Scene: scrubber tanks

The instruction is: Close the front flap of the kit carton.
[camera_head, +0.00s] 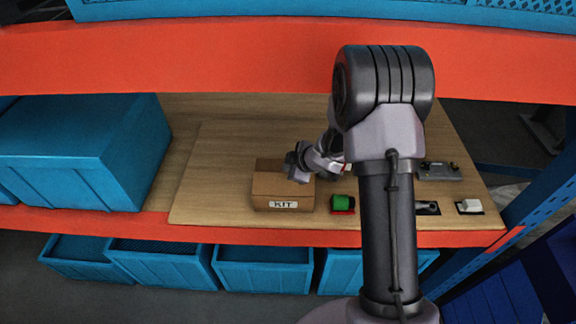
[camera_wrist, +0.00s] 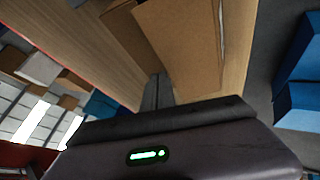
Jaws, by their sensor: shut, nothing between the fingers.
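The kit carton (camera_head: 264,188) is a small brown box on the wooden shelf board, with a white KIT label on its front face. In the wrist view, the carton (camera_wrist: 185,45) fills the upper middle as brown cardboard panels with a lighter edge on the right. My gripper (camera_head: 295,165) is over the carton's top, at its right part, and hides some of it. In the wrist view, my gripper's dark fingers (camera_wrist: 157,92) are shut and empty, beside the cardboard. I cannot tell whether they touch it, nor exactly how the front flap stands.
A green item on a red base (camera_head: 343,204) stands just right of the carton. A grey fixture (camera_head: 438,171), a dark part (camera_head: 427,208) and a white block (camera_head: 470,206) lie farther right. A large blue bin (camera_head: 85,150) stands left. The orange upper beam (camera_head: 180,60) crosses above.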

